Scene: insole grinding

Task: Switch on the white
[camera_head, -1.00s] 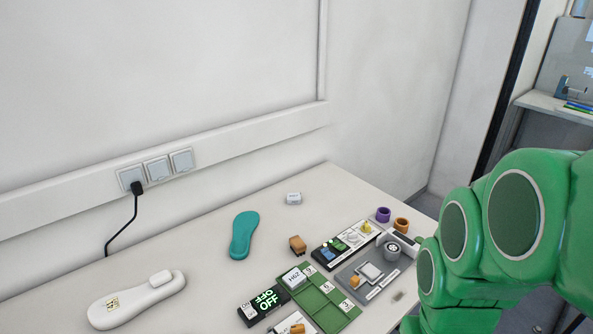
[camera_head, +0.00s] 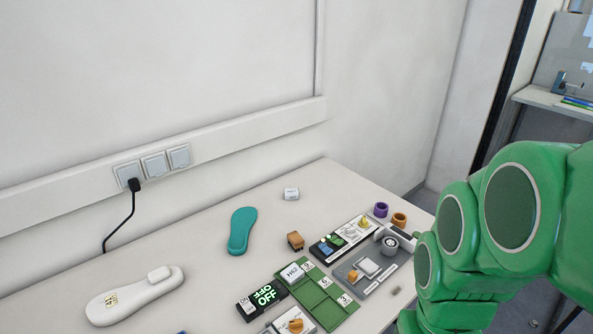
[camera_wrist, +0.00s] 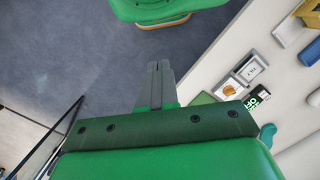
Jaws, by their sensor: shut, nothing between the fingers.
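A white box with an orange knob (camera_head: 294,323) sits at the front edge of the table in the head view, partly cut off by the frame. It also seems to show in the wrist view (camera_wrist: 229,90). Behind it is a black box with green "OFF" displays (camera_head: 262,298), also partly seen in the wrist view (camera_wrist: 258,97). A white insole-shaped device (camera_head: 135,296) with a yellowish label lies at the left. My gripper (camera_wrist: 160,66) is shut and empty, over the grey floor beside the table edge; in the head view only my green arm shows.
A green tray (camera_head: 326,306), a black panel with coloured parts (camera_head: 343,238) and a grey fixture (camera_head: 371,271) crowd the right side. Wall sockets (camera_head: 153,165) hold a black plug. The table's left middle is clear.

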